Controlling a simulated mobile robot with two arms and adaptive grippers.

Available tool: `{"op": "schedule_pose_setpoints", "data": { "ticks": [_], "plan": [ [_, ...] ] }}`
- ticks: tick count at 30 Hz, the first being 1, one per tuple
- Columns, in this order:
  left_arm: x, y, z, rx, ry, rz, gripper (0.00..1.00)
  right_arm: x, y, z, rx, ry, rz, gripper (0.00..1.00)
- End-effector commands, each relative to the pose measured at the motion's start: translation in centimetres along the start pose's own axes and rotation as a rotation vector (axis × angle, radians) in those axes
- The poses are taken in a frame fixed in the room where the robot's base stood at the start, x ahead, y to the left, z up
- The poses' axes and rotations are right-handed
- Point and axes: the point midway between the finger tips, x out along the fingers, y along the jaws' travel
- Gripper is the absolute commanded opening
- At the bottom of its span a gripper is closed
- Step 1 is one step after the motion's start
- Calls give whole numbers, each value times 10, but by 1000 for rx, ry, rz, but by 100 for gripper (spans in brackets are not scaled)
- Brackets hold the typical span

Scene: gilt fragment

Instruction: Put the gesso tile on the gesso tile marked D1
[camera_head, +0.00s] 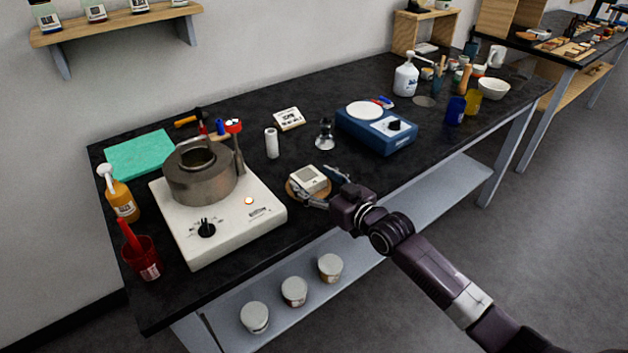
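A small pale square block (308,179), which looks like a gesso tile, is at a round brown disc (293,194) near the table's front edge. I cannot tell whether it rests on the disc or is just above it. My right gripper (318,186) reaches it from the right, one finger along its near side and one at its far right. Whether the fingers press on it is unclear. Another pale tile (289,118) with dark printing lies farther back; its marking is too small to read as D1. My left gripper is not in view.
A white hotplate (218,225) with a metal pot (199,172) stands left of the gripper. A blue device (376,128) stands to the right. A white cylinder (272,143) and a small metal-and-glass item (325,134) stand between. Some black tabletop (239,115) is clear at the back.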

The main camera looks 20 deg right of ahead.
Motion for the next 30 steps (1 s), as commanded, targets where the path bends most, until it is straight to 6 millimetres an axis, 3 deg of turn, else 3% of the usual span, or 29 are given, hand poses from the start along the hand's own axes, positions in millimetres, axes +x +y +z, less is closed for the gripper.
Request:
{"op": "schedule_pose_setpoints", "data": {
  "ticks": [11,24,30],
  "plan": [
    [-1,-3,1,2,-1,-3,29,-8,0,-2,0,0,1,68],
    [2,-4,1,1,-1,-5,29,-91,0,-1,-1,-3,-1,68],
    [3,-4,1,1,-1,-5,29,-114,0,-2,-1,-1,0,68]
  ]
}}
